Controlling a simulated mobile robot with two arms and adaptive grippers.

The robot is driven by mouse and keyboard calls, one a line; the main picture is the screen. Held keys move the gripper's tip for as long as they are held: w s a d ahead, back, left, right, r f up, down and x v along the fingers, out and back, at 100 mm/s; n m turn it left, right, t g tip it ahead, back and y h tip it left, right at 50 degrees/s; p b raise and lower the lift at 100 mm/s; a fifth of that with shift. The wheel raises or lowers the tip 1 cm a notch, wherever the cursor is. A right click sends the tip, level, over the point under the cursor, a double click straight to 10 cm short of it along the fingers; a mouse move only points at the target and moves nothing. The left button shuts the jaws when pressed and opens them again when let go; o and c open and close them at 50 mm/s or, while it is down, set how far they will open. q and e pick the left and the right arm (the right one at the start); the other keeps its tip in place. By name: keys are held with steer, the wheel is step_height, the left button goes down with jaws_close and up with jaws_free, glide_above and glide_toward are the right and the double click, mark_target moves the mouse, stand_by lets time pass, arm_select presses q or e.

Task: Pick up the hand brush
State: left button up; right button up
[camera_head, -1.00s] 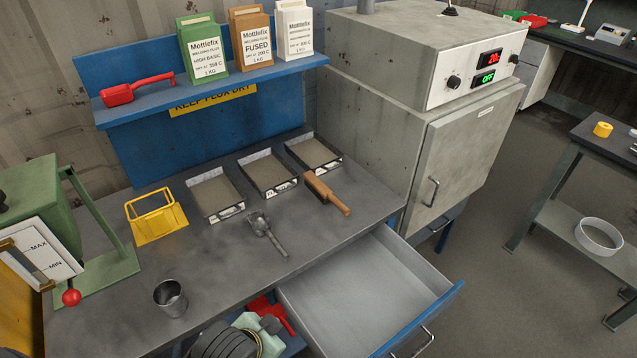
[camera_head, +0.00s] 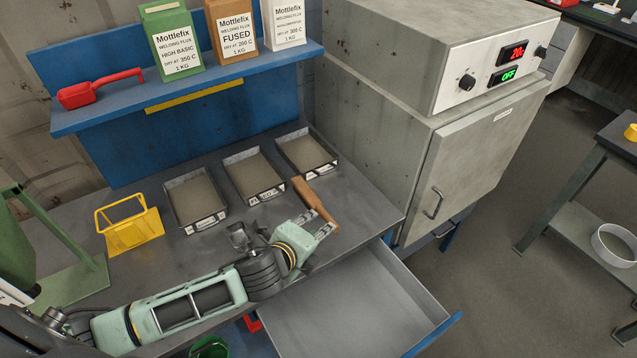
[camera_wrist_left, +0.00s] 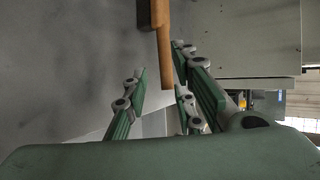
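The hand brush (camera_head: 313,199) has a brown wooden body and handle. It lies on the grey bench in front of the right-hand tray, its handle pointing to the front right. My left gripper (camera_head: 317,225) is at the handle end. In the left wrist view, the brush (camera_wrist_left: 163,45) is ahead and its handle end reaches between the spread fingertips of my left gripper (camera_wrist_left: 159,75). The fingers are open; whether any touches the handle cannot be told. My right gripper is out of view.
An open drawer (camera_head: 357,308) juts out below the gripper. Several trays, one being the right-hand tray (camera_head: 331,169), line the back of the bench. A metal scoop (camera_head: 238,236) lies partly behind my arm. A grey oven (camera_head: 470,165) stands to the right.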

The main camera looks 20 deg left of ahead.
mark_target(326, 220)
arm_select(q)
steer(key=shift+w, duration=0.55)
steer(key=shift+w+d+f, duration=0.1)
steer(key=shift+w+f, duration=0.1)
steer(key=shift+w, duration=0.05)
steer(key=shift+w+f, duration=0.15)
steer(key=shift+w+d+f+p, duration=0.1)
steer(key=shift+w+f+p, duration=0.05)
steer(key=shift+w+p, duration=0.2)
steer(key=shift+w+d+f+p, duration=0.1)
steer(key=shift+w+p, duration=0.15)
steer(key=shift+w, duration=0.15)
steer(key=x, duration=0.3)
steer(key=shift+w+d+f, duration=0.1)
steer(key=shift+w+f, duration=0.15)
steer(key=shift+w, duration=0.05)
jaws_close()
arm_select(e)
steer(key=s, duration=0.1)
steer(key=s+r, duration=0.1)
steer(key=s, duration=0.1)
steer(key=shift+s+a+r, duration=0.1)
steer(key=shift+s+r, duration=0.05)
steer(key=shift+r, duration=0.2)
